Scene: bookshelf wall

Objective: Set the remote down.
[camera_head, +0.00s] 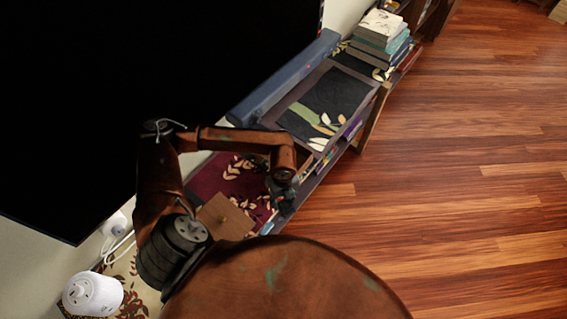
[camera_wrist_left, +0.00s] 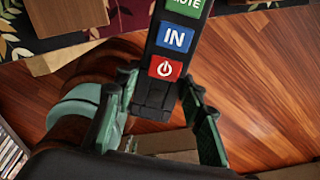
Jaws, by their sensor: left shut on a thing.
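The remote (camera_wrist_left: 168,65) is black with green, blue and red labelled buttons; the blue one reads IN. In the left wrist view it stands between the two green-padded fingers of my left gripper (camera_wrist_left: 158,92), which is shut on it. In the head view my left gripper (camera_head: 282,190) is over the front edge of the low shelf (camera_head: 322,172). The remote is hard to make out there, mostly hidden by the arm and gripper. My right gripper is in neither view.
A wooden box (camera_head: 224,217) sits on the dark red floral cloth left of the gripper. Beyond are a dark leaf-patterned panel (camera_head: 325,103), a long blue-grey bar (camera_head: 285,78) and stacked books (camera_head: 381,42). A large black screen (camera_head: 120,90) stands behind. Wooden floor (camera_head: 470,180) lies open right.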

